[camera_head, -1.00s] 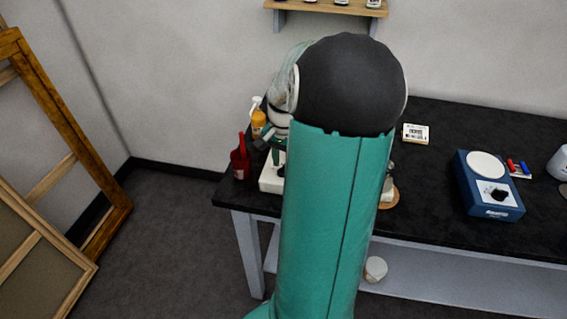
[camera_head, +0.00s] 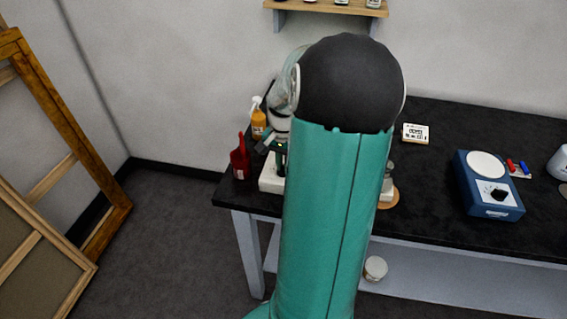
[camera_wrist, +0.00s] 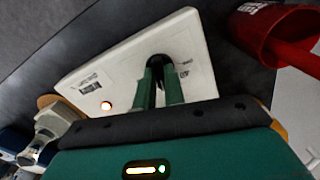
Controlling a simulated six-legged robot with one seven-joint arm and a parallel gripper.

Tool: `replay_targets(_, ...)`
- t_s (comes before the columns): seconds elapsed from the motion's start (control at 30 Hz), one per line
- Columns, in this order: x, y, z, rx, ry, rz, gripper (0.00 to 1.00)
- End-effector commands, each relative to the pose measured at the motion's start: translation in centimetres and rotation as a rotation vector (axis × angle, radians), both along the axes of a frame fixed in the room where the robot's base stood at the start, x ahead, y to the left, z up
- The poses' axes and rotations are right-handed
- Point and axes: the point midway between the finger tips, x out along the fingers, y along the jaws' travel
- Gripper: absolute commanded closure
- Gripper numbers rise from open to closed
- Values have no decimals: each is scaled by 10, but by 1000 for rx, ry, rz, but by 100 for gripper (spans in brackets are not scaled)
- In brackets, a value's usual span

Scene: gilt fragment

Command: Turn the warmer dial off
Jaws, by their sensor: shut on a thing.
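The warmer (camera_wrist: 95,78) is a flat white box with printed labels and a lit orange light (camera_wrist: 106,105). Its dark round dial (camera_wrist: 157,60) sits near the far edge in the wrist view, partly covered by my fingers. My gripper (camera_wrist: 160,82) has its two green fingers shut on the dial. In the head view, part of the white warmer (camera_head: 269,181) shows at the left end of the black table, and my arm hides the rest. The dial's pointer setting cannot be read.
A red container (camera_head: 240,164) and an orange bottle (camera_head: 258,122) stand close to the warmer. A blue device (camera_head: 488,196) with a white plate and black knob stands farther right on the black table (camera_head: 445,165). Wooden frames (camera_head: 75,155) lean at the left.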

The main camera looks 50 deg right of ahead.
Motion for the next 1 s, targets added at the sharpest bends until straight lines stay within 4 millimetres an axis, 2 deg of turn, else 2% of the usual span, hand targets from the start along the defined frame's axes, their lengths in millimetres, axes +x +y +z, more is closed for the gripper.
replay_targets(0.37, 1, 0, 1, -2, 0, 229, 100)
replay_targets(1.0, 1, 0, 1, -2, 0, 833, 100)
